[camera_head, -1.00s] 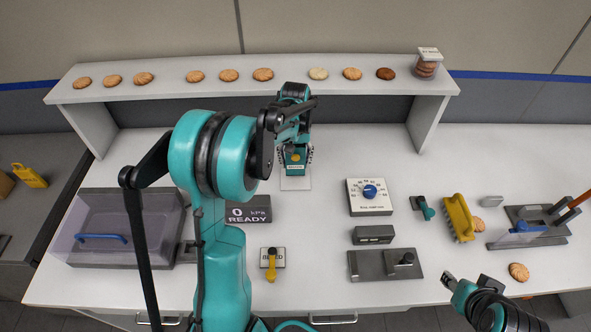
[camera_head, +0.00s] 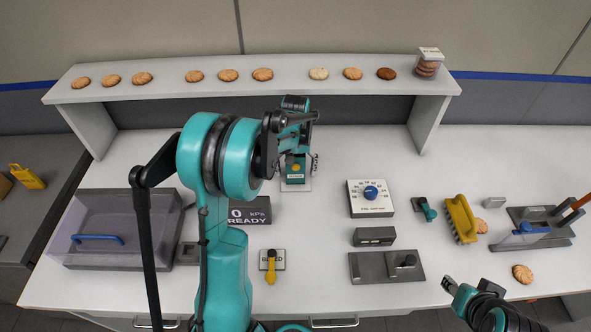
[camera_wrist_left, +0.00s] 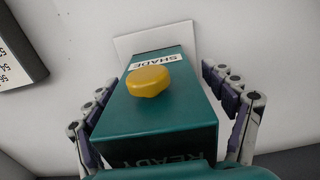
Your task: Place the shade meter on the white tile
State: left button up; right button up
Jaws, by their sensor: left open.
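The shade meter (camera_head: 294,168) is a teal box with a yellow button and a white SHADE label. It appears to rest on the white tile (camera_head: 287,187), whose edge shows beyond its labelled end in the left wrist view (camera_wrist_left: 135,42). My left gripper (camera_head: 299,160) is open around the meter (camera_wrist_left: 170,103). In the left wrist view its fingers (camera_wrist_left: 154,85) stand on both sides, with gaps visible. The meter's underside is hidden. My right gripper (camera_head: 448,284) is at the lower right, away from the meter; its jaws are too small to judge.
A dial box (camera_head: 371,198) stands right of the tile and a READY display (camera_head: 249,211) to the lower left. A shelf (camera_head: 215,88) with several biscuits runs behind. A clear-lidded case (camera_head: 125,225) is at left. Counter between tile and dial box is clear.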

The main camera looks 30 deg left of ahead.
pick_arm(q)
notch_tip(320, 180, up, 11)
jog(key=p, duration=0.3)
jog(key=shift+r, duration=0.45)
jog(key=shift+s+d+r, duration=0.1)
jog(key=shift+d+r, duration=0.1)
jog(key=shift+r, duration=0.1)
jog(key=s+d+r+m+t, duration=0.3)
jog(key=s+d+r, duration=0.2)
jog(key=s+d, duration=0.4)
jog(key=s+d+f+m+t, duration=0.3)
jog(key=s+d, duration=0.3)
jog(key=s, duration=0.3)
jog(key=shift+s+t, duration=0.35)
jog(key=shift+t, duration=0.25)
